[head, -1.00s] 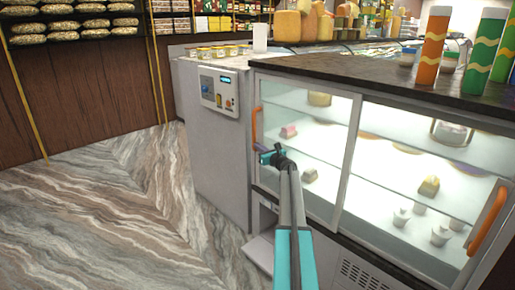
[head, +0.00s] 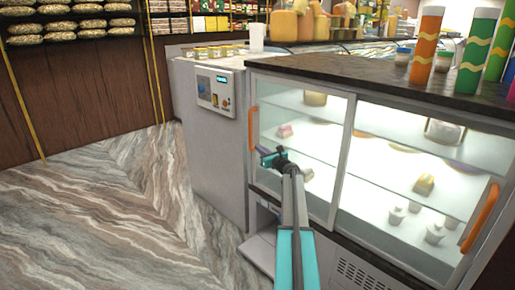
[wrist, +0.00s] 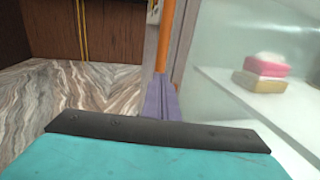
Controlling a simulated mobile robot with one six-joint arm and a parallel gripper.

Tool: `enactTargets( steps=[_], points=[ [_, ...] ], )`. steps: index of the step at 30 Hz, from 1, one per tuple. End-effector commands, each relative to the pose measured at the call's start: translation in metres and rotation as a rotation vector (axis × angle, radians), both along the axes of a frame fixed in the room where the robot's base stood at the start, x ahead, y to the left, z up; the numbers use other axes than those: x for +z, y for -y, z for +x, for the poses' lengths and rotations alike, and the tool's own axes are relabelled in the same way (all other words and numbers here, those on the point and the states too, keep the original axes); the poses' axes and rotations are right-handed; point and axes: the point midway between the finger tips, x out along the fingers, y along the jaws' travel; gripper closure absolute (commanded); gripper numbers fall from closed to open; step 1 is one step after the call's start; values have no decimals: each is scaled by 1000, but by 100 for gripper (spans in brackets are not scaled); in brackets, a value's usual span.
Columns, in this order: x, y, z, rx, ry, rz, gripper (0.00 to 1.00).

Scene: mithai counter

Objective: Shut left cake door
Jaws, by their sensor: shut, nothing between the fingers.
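The left cake door (head: 300,185) is a glass panel in a pale frame at the left of the lit display case. Its upright orange handle (head: 253,128) is at the door's left edge, which lies at or very near the left end of the case; I cannot tell if a small gap is left. My gripper (head: 263,151) is shut and empty in front of the handle's lower end. In the wrist view its purple fingers (wrist: 160,101) point at the lower part of the orange handle (wrist: 168,42); contact is unclear.
The right cake door (head: 405,190) has an orange handle (head: 480,218) at its right edge. Cakes sit on glass shelves inside. Coloured tubes (head: 426,45) stand on the dark countertop (head: 370,78). A grey cabinet (head: 215,150) adjoins on the left. The marble floor (head: 100,220) is clear.

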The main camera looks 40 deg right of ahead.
Motion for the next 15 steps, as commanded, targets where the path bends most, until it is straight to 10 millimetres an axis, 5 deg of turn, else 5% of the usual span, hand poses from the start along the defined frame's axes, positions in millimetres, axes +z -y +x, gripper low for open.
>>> enactTargets(
  steps=[15],
  points=[
    [-1, -15, -64, 1, -2, -1, 100]
  ],
)
